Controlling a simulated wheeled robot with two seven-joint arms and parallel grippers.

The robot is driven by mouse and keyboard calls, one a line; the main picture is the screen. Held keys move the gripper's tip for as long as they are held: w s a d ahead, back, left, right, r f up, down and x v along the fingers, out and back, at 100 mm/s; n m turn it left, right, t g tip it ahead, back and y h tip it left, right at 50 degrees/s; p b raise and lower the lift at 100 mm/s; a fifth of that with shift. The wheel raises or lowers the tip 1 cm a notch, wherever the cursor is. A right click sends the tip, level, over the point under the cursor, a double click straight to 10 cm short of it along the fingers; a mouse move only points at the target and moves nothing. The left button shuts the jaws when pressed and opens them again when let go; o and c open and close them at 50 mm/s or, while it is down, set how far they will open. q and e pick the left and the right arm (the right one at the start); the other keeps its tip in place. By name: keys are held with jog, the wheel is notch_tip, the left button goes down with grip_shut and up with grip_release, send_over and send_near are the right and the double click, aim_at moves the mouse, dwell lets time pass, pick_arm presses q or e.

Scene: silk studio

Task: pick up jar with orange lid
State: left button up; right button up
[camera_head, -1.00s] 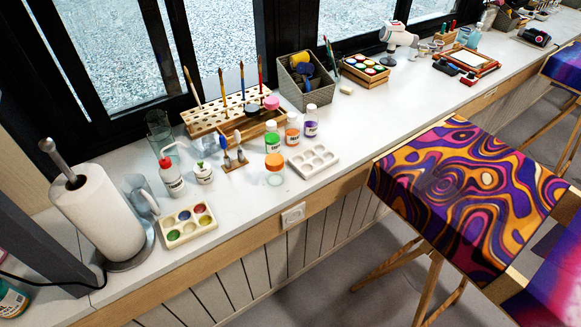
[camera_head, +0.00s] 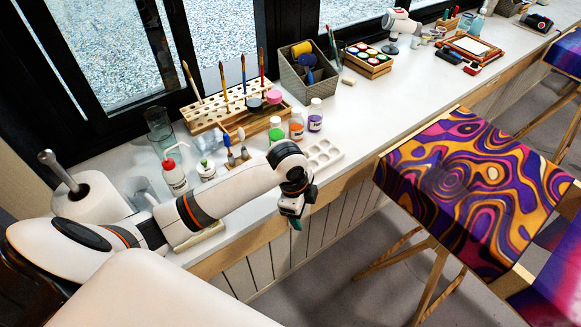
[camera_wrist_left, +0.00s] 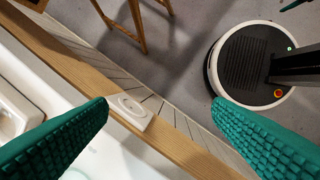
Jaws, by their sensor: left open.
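The jar with the orange lid does not show now in the head view; my left arm covers its spot by the white palette. In the left wrist view I cannot make it out clearly. My left gripper (camera_head: 295,212) hangs over the counter's front edge in the head view, pointing down. In the left wrist view its two green ribbed fingers (camera_wrist_left: 160,110) are wide apart with nothing between them. A small green sliver at the top right there may be part of my right gripper (camera_wrist_left: 294,4); its state does not show.
A white palette (camera_head: 322,154), a purple-labelled bottle (camera_head: 315,114), an orange-labelled bottle (camera_head: 296,124) and a red-capped squeeze bottle (camera_head: 174,172) stand near my arm. A patterned canvas (camera_head: 470,185) stands at right.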

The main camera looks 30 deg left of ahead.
pick_arm(q)
jog(key=w+a+r+m, duration=0.2)
jog(key=a+r, duration=0.1)
jog(key=r, duration=0.1)
jog(key=w+a+r+m+g+y, duration=0.1)
jog(key=w+a+r+m, duration=0.1)
jog(key=w+a+r, duration=0.1)
jog(key=w+a+r+m, duration=0.2)
jog(key=a+r, duration=0.2)
jog(key=r, duration=0.3)
jog(key=shift+w+a+r+g+y, duration=0.2)
jog(key=shift+w+a+g+y, duration=0.05)
jog(key=shift+g+y, duration=0.05)
jog(key=shift+a, duration=0.1)
notch_tip(320, 180, down, 6)
jog(key=shift+p, duration=0.75)
jog(key=shift+w+f, duration=0.1)
jog(key=shift+f, duration=0.45)
jog(key=f, duration=0.2)
jog(key=f+p, duration=0.1)
jog(key=f, duration=0.1)
jog(key=shift+w+a+f+p, duration=0.15)
jog(key=shift+w+f+p, duration=0.05)
jog(key=shift+f+p, duration=0.1)
jog(key=shift+r, duration=0.1)
jog(key=shift+c, duration=0.2)
jog(key=c, duration=1.1)
